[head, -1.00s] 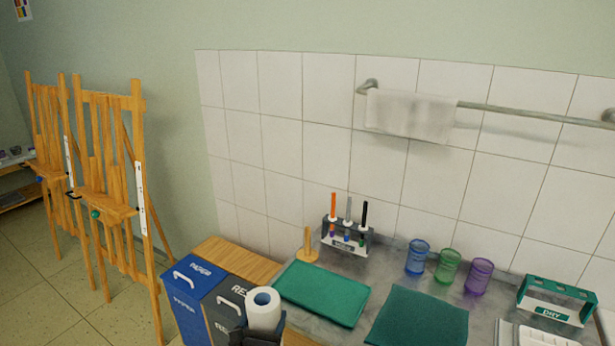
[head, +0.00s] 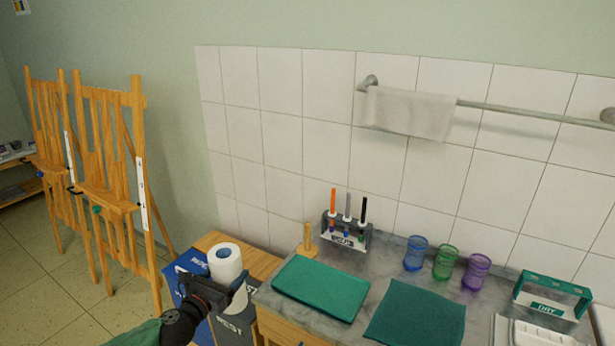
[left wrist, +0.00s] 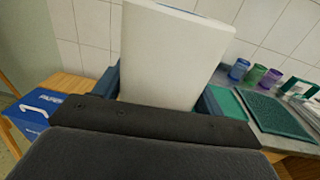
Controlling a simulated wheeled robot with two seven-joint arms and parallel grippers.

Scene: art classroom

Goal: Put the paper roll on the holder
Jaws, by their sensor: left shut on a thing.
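The white paper roll (head: 226,265) with a blue core is held in my left gripper (head: 222,284), above the blue and grey bins. The roll stands nearly upright with a slight tilt. In the left wrist view the roll (left wrist: 172,55) fills the space between the two fingers of my left gripper (left wrist: 165,90). The wooden holder (head: 307,241), an upright peg on a round base, stands at the counter's back left corner, to the right of the roll and apart from it. The peg is bare. My right gripper is not in view.
Blue, green and purple cups (head: 444,262) stand farther right. The blue bin (head: 180,275) is below the roll.

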